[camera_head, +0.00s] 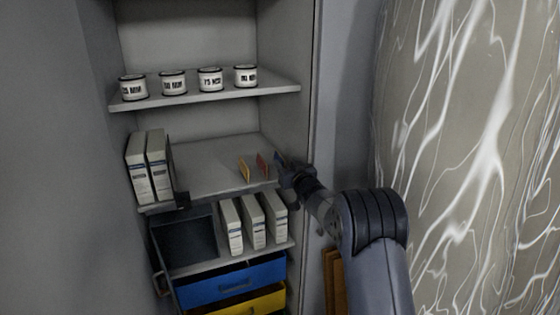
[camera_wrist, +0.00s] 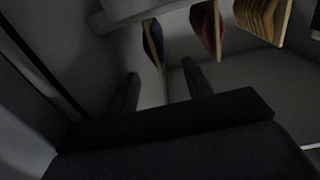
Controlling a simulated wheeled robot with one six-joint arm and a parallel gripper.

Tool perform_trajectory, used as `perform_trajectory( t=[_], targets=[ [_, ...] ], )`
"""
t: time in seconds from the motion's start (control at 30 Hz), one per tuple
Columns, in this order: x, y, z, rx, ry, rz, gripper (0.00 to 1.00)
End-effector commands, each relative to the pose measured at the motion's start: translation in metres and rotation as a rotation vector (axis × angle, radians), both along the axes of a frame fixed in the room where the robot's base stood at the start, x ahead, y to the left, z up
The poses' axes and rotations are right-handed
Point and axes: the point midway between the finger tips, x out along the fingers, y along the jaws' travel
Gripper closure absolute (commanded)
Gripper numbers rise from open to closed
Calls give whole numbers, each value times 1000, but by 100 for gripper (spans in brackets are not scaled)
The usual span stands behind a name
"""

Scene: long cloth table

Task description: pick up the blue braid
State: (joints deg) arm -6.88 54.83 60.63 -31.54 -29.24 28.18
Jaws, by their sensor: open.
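The blue braid (camera_wrist: 153,44) is a thin dark-blue piece with a tan edge in the wrist view, at the upper middle. My gripper (camera_wrist: 161,84) is open, with its two fingers apart. The braid lies ahead of the fingertips, roughly in line with the gap, and nothing shows between the fingers. In the head view my gripper (camera_head: 284,170) is at the right edge of the middle shelf. It partly hides the braid there, so I cannot tell whether they touch.
A red piece (camera_head: 262,165) and a yellow piece (camera_head: 245,169) stand left of my gripper on the middle shelf (camera_head: 208,165). White binders (camera_head: 158,165) stand at its left end. Labelled mugs (camera_head: 209,79) stand on the shelf above. The cabinet's right wall is close to my gripper.

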Motion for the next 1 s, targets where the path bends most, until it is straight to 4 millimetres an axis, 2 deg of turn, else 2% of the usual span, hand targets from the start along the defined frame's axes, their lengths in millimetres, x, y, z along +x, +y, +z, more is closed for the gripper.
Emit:
perform_trajectory(
  t=[0.27, 0.83, 1.0],
  targets=[
    [1, 1, 0, 0, 0, 0, 54],
    [1, 1, 0, 0, 1, 0, 100],
    [1, 1, 0, 0, 0, 0, 100]
  ],
)
